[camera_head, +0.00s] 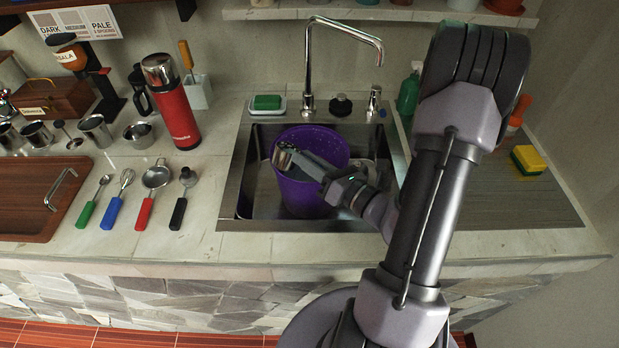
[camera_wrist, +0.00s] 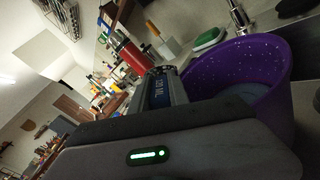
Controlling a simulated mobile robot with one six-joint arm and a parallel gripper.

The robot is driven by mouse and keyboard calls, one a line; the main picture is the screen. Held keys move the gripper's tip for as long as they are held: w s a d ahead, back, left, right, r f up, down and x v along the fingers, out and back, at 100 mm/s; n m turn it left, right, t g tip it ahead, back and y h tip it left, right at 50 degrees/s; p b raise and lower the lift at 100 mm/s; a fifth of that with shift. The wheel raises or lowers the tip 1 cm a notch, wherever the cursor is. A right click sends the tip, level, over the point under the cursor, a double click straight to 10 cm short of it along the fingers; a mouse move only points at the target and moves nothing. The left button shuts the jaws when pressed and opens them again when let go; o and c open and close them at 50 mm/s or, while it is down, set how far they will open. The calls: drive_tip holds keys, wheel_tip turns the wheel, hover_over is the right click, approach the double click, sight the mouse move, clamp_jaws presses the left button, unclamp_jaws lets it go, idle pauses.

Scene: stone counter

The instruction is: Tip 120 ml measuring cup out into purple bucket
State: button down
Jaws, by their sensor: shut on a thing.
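The purple bucket (camera_head: 301,198) stands upright in the sink; it also fills the right side of the wrist view (camera_wrist: 265,62). My gripper (camera_head: 304,162) reaches in from the right over the bucket. It is shut on the metal 120 ml measuring cup (camera_head: 283,155), which is above the bucket near its left rim. In the wrist view, part of the cup (camera_wrist: 156,76) shows beyond my gripper. The cup looks tilted, but its mouth and contents cannot be made out.
The tap (camera_head: 309,65) rises behind the bucket. A green soap bar (camera_head: 267,102) sits behind the sink. A yellow sponge (camera_head: 529,159) is on the drainer (camera_head: 510,203), which is mostly bare.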

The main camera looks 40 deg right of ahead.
drive_tip(key=shift+w+d+f+m+p, duration=0.15)
drive_tip(key=shift+d+f+m+p, duration=0.4)
drive_tip(key=shift+d+m, duration=0.35)
drive_tip(key=shift+d+r+m+p, duration=0.15)
drive_tip(key=shift+d+m+p, duration=0.25)
drive_tip(key=shift+m+p, duration=0.45)
idle(0.6)
drive_tip(key=shift+w+d+f+m, duration=0.1)
drive_tip(key=shift+d+f+m, duration=0.05)
drive_tip(key=shift+f+m, duration=0.6)
idle(0.6)
drive_tip(key=shift+d+r+m+p, duration=0.2)
drive_tip(key=shift+m+p, duration=0.5)
drive_tip(key=shift+m, duration=0.2)
drive_tip(key=shift+d+r+m+p, duration=0.2)
drive_tip(key=shift+m+p, duration=0.45)
drive_tip(key=shift+m, duration=0.25)
idle(0.9)
drive_tip(key=shift+w+d+m+p, duration=0.2)
drive_tip(key=shift+d+m+p, duration=0.6)
drive_tip(key=shift+m, duration=0.2)
idle(0.6)
